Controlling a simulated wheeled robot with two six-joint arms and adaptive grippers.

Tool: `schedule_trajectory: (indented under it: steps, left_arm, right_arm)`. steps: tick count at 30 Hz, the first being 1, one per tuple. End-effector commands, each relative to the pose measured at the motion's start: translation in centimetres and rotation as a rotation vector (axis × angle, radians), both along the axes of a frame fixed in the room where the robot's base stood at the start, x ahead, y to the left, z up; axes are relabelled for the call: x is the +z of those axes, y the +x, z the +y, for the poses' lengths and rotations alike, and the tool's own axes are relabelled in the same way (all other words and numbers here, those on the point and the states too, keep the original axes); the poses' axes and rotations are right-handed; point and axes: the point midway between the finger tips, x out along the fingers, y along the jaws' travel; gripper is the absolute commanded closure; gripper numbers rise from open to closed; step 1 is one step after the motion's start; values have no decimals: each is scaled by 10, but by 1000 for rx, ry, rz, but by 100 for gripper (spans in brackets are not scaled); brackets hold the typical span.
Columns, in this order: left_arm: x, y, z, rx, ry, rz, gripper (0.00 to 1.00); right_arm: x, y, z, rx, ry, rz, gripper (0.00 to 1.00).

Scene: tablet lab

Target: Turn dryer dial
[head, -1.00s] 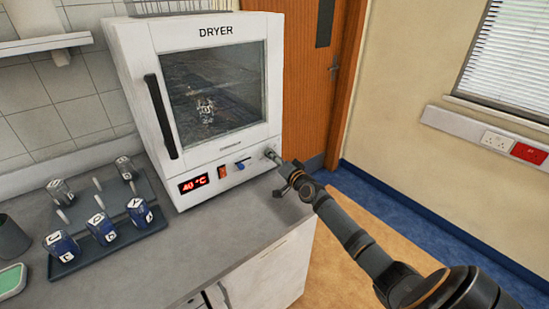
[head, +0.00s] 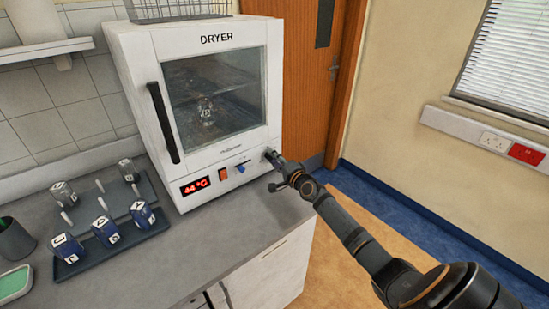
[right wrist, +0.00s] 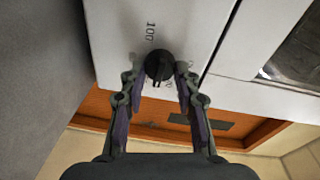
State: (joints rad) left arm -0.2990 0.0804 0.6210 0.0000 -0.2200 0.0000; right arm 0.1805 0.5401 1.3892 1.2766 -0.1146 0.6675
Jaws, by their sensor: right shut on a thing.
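The white dryer (head: 136,88) stands on the grey counter, its glass door closed. Its red display (head: 196,186) reads 44 °C. The black round dial (right wrist: 158,64) is on the dryer's front, at the lower right, beside a printed "100". My right gripper (head: 274,158) reaches the dial from the right in the head view. In the right wrist view its two fingers (right wrist: 157,80) are on either side of the dial, shut on it. The fingers mostly hide the dial in the head view. My left gripper is not in view.
An orange switch (head: 223,172) and a blue control (head: 241,162) sit between display and dial. A dark rack (head: 148,226) with several marked bottles stands left on the counter, near a dark cup (head: 14,240) and a green-topped tray (head: 14,280). The counter before the dryer is clear.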

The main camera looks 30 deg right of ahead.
Motion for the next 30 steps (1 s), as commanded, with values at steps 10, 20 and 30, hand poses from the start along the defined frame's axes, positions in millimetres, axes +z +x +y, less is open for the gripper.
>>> schedule_trajectory:
  steps: [10, 20, 30]
  left_arm:
    - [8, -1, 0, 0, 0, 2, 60]
    - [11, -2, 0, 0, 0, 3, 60]
    - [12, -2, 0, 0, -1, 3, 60]
  right_arm:
    - [1, 0, -1, 0, 327, 24, 100]
    - [0, 0, -2, 0, 640, 49, 100]
    - [-1, 0, -2, 0, 962, 74, 100]
